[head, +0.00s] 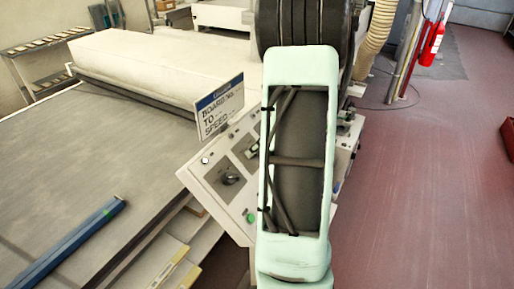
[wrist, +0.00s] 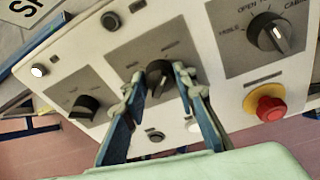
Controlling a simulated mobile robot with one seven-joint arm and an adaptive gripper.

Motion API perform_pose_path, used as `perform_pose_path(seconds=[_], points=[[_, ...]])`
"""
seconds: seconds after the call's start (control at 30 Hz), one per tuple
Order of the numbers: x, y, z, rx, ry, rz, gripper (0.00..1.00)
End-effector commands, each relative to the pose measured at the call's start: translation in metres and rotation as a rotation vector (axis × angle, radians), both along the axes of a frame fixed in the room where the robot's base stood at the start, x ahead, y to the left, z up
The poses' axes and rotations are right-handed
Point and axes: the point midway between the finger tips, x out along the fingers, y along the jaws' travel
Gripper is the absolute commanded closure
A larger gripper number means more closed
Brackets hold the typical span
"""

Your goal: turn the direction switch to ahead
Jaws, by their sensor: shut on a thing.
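In the wrist view a tilted pale control panel (wrist: 105,55) carries three dark rotary switches on grey plates. My gripper (wrist: 158,80) has its two blue fingers with grey tips on either side of the middle rotary switch (wrist: 158,70), shut on its knob. The marks around this switch are too small to read, so I cannot tell its named position. The left rotary switch (wrist: 86,104) and the right rotary switch (wrist: 272,36) are free. In the head view the panel (head: 205,182) shows partly; my pale green arm hides the gripper and the panel's right side.
A red push button (wrist: 269,106) on a yellow base sits right of my fingers. A lit white lamp (wrist: 39,70) is at the panel's left. A sign (head: 220,107) stands behind the panel, beside a wide grey belt (head: 60,160). Red floor (head: 430,190) is open at right.

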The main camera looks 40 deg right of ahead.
Motion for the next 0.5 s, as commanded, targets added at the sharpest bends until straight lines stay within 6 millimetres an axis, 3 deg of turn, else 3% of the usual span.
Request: perform_pose_path(seconds=[0.2, 0.23, 0.4, 0.5], points=[[-0.0001, -0.0003, 0.0001, 0.0, 0.0, -0.001, 0.98], [-0.0001, -0.0003, 0.0001, 0.0, 0.0, -0.001, 0.73], [-0.0002, -0.0003, 0.0002, 0.0, 0.0, 0.0, 0.56], [-0.0002, -0.0002, 0.0001, 0.0, 0.0, 0.0, 0.56]])
